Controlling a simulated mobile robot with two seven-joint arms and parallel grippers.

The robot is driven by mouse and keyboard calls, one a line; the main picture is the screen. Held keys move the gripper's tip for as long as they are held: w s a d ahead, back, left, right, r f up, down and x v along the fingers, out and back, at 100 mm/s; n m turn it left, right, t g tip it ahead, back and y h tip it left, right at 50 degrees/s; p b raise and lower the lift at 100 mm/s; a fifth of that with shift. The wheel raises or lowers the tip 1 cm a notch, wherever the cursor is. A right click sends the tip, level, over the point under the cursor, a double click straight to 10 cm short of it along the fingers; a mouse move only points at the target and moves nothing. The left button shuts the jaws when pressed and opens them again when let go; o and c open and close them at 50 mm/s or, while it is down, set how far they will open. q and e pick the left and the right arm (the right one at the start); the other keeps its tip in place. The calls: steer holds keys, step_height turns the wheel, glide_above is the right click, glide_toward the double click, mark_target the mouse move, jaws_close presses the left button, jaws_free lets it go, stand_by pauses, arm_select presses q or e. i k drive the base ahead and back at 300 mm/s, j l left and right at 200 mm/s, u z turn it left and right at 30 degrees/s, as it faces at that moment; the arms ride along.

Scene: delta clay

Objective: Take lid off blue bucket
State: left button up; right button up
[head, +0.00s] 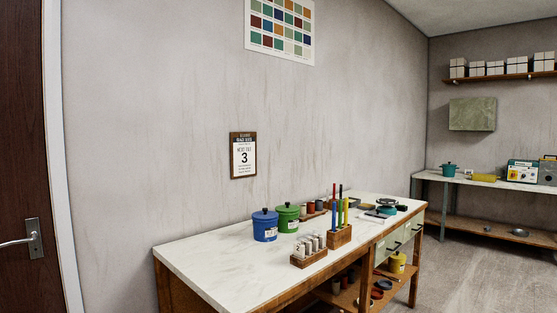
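A blue bucket (265,232) stands upright on the white-topped workbench (205,262), towards its back edge. Its blue lid (265,215) sits on top, with a small dark knob in the middle. A white label shows on the bucket's front. A green bucket (287,221) with its own lid stands just right of and behind it. Neither of my grippers shows in the head view.
A wooden block with upright coloured sticks (339,235) and a wooden rack of small pale cylinders (309,251) stand to the right of the blue bucket. The bench's left part is bare. A door (22,160) is at far left.

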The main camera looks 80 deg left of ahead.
mark_target(265, 215)
steer(key=u, duration=2.8)
steer(key=i+l, duration=0.2)
steer(key=l, duration=0.2)
steer(key=i+l+z, duration=0.15)
steer(key=l, duration=0.25)
steer(key=i+l, duration=0.05)
steer(key=i, duration=0.05)
